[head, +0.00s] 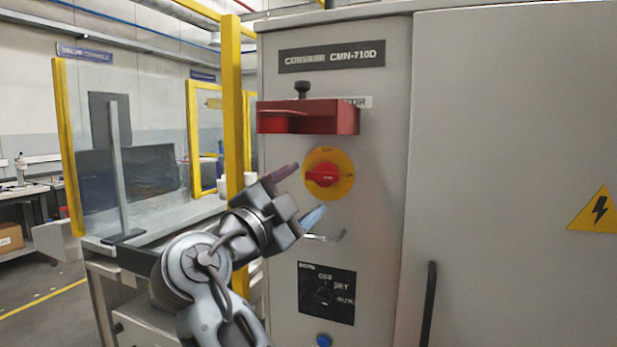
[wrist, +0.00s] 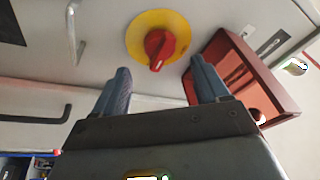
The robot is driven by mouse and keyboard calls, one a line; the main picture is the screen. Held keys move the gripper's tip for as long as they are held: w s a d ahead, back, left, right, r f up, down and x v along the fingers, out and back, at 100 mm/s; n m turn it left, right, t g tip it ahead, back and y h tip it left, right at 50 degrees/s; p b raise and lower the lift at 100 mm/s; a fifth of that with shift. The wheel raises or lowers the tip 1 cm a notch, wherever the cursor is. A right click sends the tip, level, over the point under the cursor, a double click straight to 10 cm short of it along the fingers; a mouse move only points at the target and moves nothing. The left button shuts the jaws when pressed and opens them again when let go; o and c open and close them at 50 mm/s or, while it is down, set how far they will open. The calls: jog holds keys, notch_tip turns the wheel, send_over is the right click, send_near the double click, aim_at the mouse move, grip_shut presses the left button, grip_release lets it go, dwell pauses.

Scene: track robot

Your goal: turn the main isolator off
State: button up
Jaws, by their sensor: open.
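The main isolator is a red rotary handle (head: 321,176) on a round yellow plate (head: 343,190), set in the front of the grey cabinet. Its grip lies roughly level in the head view; the small lettering on the plate is too blurred to read. In the wrist view the red handle (wrist: 157,47) stands out from the yellow plate (wrist: 136,40), beyond and between the fingers. My gripper (head: 309,188) is open and empty, its fingers pointing at the isolator from the left, one higher and one lower. The fingers look apart from the handle.
A red box-like cover (head: 335,119) juts out just above the isolator, near one finger in the wrist view. A metal handle (head: 325,237) sticks out below. Lower is a black selector panel (head: 340,309). A yellow post (head: 232,95) stands left of the cabinet.

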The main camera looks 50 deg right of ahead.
aim_at(319, 180)
jog(key=shift+p+x, duration=0.9)
jog(key=shift+x, duration=2.15)
jog(key=c, duration=1)
